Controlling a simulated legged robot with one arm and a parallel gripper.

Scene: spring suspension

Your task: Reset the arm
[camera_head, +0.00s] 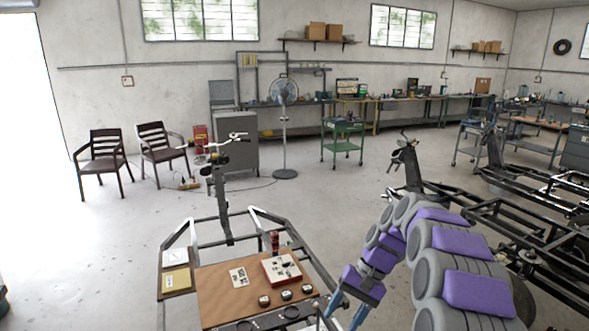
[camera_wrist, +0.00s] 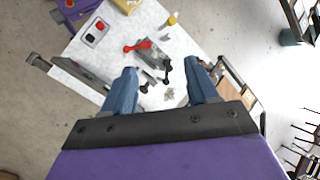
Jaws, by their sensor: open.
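My gripper (camera_head: 345,312) hangs at the bottom of the head view, at the end of my purple and grey arm, just right of a wooden-topped bench (camera_head: 222,296). In the wrist view my gripper (camera_wrist: 160,67) has two blue fingers spread apart with nothing held between them. Beyond the fingers is a pale work surface (camera_wrist: 120,52). On it lie a red-handled tool (camera_wrist: 138,46) and a dark lever mechanism (camera_wrist: 152,64). Contact between fingers and surface cannot be told.
A red-edged box (camera_head: 281,268), a paper card (camera_head: 239,277) and small round gauges (camera_head: 287,295) sit on the bench. Black vehicle frames (camera_head: 500,217) stand right of my arm. A green cart (camera_head: 342,140) and a fan (camera_head: 285,110) stand farther back. Open floor (camera_head: 100,250) lies left.

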